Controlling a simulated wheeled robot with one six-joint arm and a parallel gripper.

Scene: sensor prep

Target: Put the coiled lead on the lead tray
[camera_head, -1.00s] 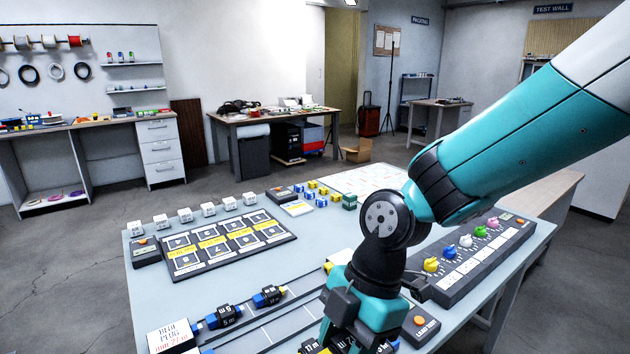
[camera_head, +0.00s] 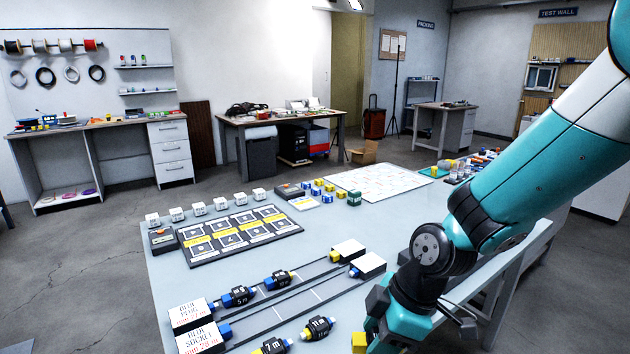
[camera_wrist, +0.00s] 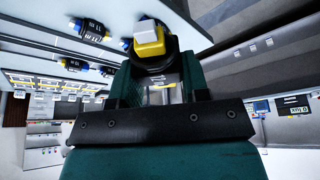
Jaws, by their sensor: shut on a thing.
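My gripper (camera_head: 398,322) is at the lower right of the head view, near the table's right edge; its fingertips are hidden there. In the wrist view my gripper (camera_wrist: 160,82) is shut on a black coiled lead (camera_wrist: 152,66) with a yellow end (camera_wrist: 150,38). A yellow piece (camera_head: 359,343) shows beside the gripper in the head view, probably the same end. Other black coiled leads lie on the table: one marked 5 m (camera_head: 238,296), one behind it (camera_head: 280,281), and two in front (camera_head: 318,328), (camera_head: 272,346). I cannot tell which surface is the lead tray.
A dark board with marked squares (camera_head: 240,235) lies at the table's back left. White blocks labelled blue plug (camera_head: 190,313) and blue socket (camera_head: 202,338) stand front left. Small blue and yellow parts (camera_head: 318,188) and a white grid sheet (camera_head: 378,181) lie at the back.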

